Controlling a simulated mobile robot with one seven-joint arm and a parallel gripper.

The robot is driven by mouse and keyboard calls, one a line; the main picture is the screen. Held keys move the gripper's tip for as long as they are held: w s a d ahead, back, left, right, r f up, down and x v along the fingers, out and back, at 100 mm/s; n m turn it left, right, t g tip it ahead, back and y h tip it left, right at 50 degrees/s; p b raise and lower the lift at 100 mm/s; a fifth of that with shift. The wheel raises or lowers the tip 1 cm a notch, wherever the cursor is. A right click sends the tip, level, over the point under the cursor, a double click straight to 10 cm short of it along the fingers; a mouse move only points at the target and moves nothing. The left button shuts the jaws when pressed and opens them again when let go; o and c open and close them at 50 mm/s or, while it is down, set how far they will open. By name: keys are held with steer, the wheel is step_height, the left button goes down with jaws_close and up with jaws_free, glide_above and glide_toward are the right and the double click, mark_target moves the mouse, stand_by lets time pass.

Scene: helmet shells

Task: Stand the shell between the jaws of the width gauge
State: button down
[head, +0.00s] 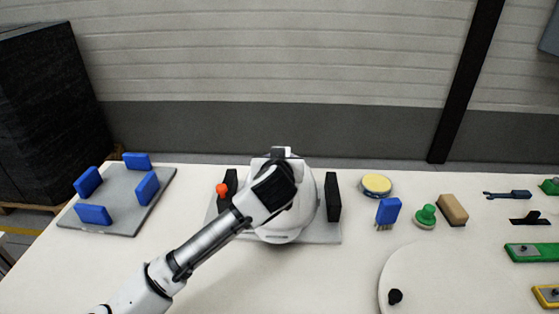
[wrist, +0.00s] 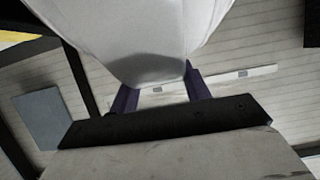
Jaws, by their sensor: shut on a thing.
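The white helmet shell (head: 308,212) is between the two black jaws of the width gauge, the left jaw (head: 228,188) and the right jaw (head: 333,197). The gauge's grey base plate (head: 325,236) shows under it, and an orange knob (head: 222,190) sits at the left jaw. My gripper (head: 279,155) is over the shell's top and shut on it; my wrist hides much of the shell. In the wrist view the shell (wrist: 140,40) fills the upper middle between my dark fingers (wrist: 160,95). Whether its underside touches the plate is hidden.
A grey plate (head: 118,198) with several blue blocks lies at the left. To the right are a yellow-topped tin (head: 376,184), a blue brush (head: 388,211), a green-knobbed tool (head: 426,216), a tan block (head: 453,209) and a white disc (head: 450,280). The front middle table is clear.

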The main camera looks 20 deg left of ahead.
steer(key=c, duration=0.7)
jaws_free()
steer(key=shift+r, duration=0.1)
steer(key=b+v, duration=0.1)
steer(key=v, duration=1.1)
steer(key=shift+r, duration=0.1)
